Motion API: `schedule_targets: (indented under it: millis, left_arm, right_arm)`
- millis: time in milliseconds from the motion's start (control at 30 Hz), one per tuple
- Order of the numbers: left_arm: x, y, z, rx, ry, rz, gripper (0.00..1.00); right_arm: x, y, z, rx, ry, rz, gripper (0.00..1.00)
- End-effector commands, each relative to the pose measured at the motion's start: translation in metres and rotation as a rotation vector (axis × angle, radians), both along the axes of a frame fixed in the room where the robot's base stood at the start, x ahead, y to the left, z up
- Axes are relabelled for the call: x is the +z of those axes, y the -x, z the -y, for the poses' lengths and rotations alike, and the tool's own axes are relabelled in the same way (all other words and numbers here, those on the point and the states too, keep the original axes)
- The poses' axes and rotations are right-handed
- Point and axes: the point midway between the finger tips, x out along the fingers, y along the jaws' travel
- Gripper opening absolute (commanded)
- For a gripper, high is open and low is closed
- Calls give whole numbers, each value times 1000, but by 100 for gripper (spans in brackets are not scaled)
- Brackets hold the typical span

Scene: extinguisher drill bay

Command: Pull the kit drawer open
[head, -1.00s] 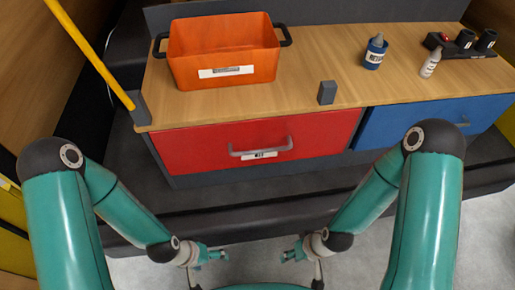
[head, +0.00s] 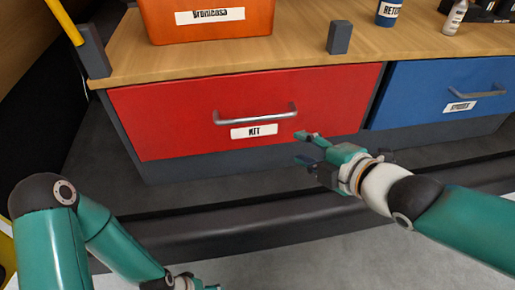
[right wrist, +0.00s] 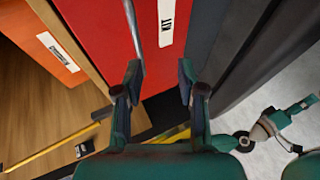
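The kit drawer (head: 180,118) is a red front with a white KIT label (head: 254,131), shut under the wooden counter. Its grey bar handle (head: 256,117) runs across the front above the label. My right gripper (head: 303,148) is open, in front of the drawer, below and right of the handle's right end, not touching it. In the right wrist view the open fingers (right wrist: 157,82) point toward the red front (right wrist: 95,35), with the handle (right wrist: 133,30) near the left finger and the label (right wrist: 167,22) beyond the gap. My left gripper (head: 203,287) is low at the bottom edge, mostly cut off.
A blue drawer (head: 430,92) is to the right of the red one. On the counter (head: 290,48) stand an orange bin (head: 208,22), a small grey block (head: 339,38), a blue cup (head: 389,12) and a white bottle (head: 455,18). A dark ledge (head: 250,212) runs below the drawers.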

Motion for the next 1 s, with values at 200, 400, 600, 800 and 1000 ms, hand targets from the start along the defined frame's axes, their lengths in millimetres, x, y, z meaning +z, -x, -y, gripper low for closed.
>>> schedule_targets:
  millis: [200,400,600,800,1000]
  left_arm:
    - [-67,0,0,0,0,0,86]
    - [-76,0,0,0,0,1,86]
    - [-85,0,0,0,0,1,86]
    - [-97,0,0,0,0,1,86]
    - [-101,0,0,0,0,1,86]
  right_arm:
    - [16,29,-1,18,-41,206,39]
    - [16,33,-7,35,-50,230,39]
    - [12,22,-13,36,-49,230,39]
    - [7,-4,-28,37,-51,225,39]
    - [0,-40,-47,36,-49,223,39]
